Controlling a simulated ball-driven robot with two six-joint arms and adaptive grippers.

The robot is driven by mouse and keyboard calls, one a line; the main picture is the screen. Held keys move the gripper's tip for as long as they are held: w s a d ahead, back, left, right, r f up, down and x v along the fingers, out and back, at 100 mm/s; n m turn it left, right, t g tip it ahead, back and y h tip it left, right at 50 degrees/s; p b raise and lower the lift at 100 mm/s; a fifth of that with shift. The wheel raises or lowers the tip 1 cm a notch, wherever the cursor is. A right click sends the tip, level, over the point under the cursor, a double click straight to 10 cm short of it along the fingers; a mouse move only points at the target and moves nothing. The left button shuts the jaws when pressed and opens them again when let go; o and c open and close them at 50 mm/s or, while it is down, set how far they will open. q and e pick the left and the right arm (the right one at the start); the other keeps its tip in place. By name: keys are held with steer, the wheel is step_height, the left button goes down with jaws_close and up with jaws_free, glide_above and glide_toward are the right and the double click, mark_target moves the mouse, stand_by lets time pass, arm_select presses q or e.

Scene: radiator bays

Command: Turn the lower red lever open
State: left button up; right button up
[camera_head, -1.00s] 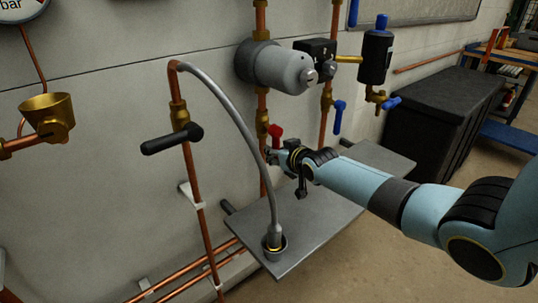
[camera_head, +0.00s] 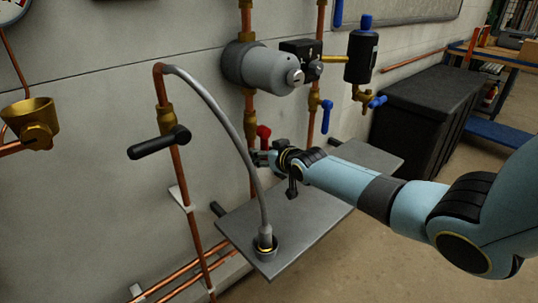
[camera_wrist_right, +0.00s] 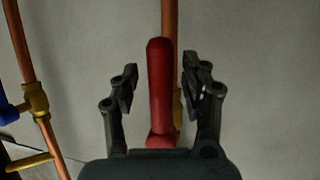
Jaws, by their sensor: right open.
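The lower red lever (camera_head: 263,132) is on a brass valve on the vertical copper pipe below the grey pump. In the right wrist view the red lever (camera_wrist_right: 159,92) stands upright in the picture, between the two fingers and apart from both. My right gripper (camera_head: 262,158) is at the lever, its jaws open; they also show in the right wrist view (camera_wrist_right: 160,88). The brass valve body (camera_wrist_right: 177,110) is mostly hidden behind the lever. My left gripper is not in view.
A grey hose (camera_head: 225,112) arcs down to a fitting on the grey shelf (camera_head: 325,208) below my right arm. A black lever (camera_head: 158,143) sits on the left pipe. A blue lever (camera_head: 327,116) sits on the pipe to the right. A black chest (camera_head: 425,125) stands further right.

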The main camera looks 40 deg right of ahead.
steer(key=v, duration=1.1)
steer(key=shift+s+r, duration=0.2)
steer(key=shift+s, duration=0.2)
steer(key=shift+a, duration=0.1)
